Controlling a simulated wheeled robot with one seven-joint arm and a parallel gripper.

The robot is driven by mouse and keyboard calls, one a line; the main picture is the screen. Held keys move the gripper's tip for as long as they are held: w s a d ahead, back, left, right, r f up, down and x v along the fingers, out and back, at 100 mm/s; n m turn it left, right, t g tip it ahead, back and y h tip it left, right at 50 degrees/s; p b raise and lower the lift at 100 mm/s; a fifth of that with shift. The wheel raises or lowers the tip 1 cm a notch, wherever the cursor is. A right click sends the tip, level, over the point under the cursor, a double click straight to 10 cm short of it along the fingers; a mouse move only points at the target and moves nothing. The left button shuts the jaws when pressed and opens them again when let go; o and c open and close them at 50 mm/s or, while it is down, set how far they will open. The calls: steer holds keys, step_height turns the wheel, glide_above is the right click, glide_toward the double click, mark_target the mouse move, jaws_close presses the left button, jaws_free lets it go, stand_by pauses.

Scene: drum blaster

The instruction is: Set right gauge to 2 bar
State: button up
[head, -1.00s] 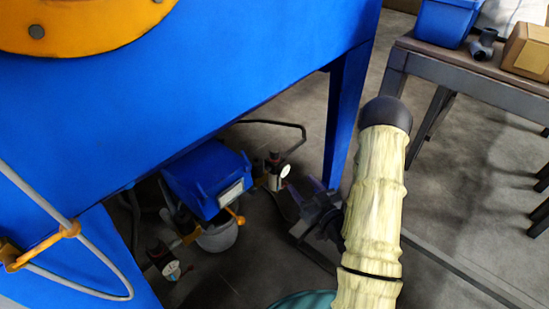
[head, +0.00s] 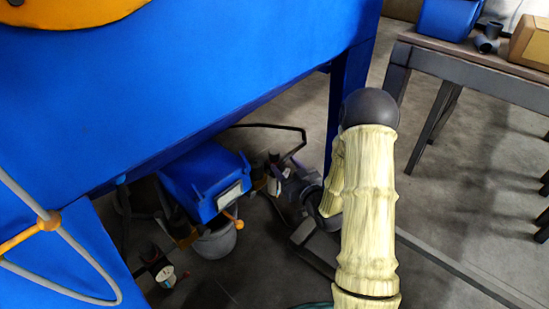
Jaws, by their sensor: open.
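The right gauge unit (head: 273,184) is under the blue machine, just right of a blue box. Only a pale sliver of it shows, so I cannot read its dial or needle. My gripper (head: 284,168) is at its right side, overlapping it in the picture. The gripper is open, with nothing seen between its fingers. I cannot tell whether the fingers touch the gauge or its knob. The left gauge (head: 167,276) has a white face and sits lower left under the machine. Its reading is too small to tell.
The blue machine body (head: 230,70) hangs over the gauges, with a blue leg (head: 347,100) behind my arm. A blue box (head: 203,180) and a grey container (head: 214,243) stand beside the right gauge. A table (head: 460,65) is at upper right.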

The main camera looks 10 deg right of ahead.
mark_target(277, 156)
steer(key=b+x, duration=0.3)
steer(key=x, duration=0.3)
steer(key=shift+w+a+f, duration=0.1)
steer(key=shift+w+f, duration=0.05)
steer(key=shift+w, duration=0.25)
steer(key=shift+w+a, duration=0.1)
steer(key=shift+w, duration=0.25)
steer(key=c, duration=0.9)
